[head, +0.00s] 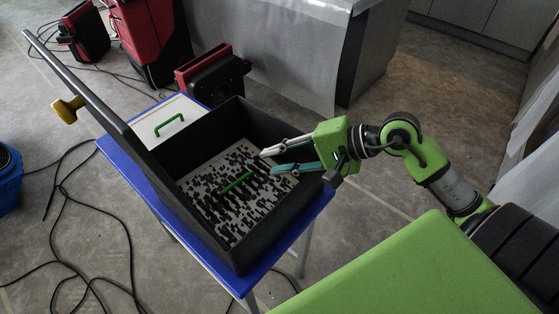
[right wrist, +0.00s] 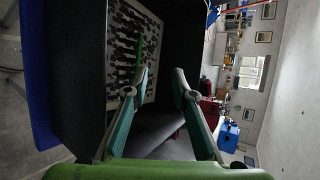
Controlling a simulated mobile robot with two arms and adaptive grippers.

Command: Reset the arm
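My right gripper (head: 268,162) is over the right side of an open black box (head: 290,206), coming in from the right. Its two fingers are apart with nothing between them; the gap also shows in the right wrist view (right wrist: 162,75). In the box lies a white panel with black speckles (head: 212,184) and a green handle (head: 237,182). The panel also shows in the right wrist view (right wrist: 113,45). The fingers are apart from the handle, to its right. My left gripper does not show.
The box stands on a blue table (head: 318,208), its lid (head: 100,106) raised on the left with a yellow handle (head: 67,109). A white piece with a green handle (head: 160,112) lies behind. Red-and-black machines (head: 150,40) stand at the back. Black cables lie on the floor at left.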

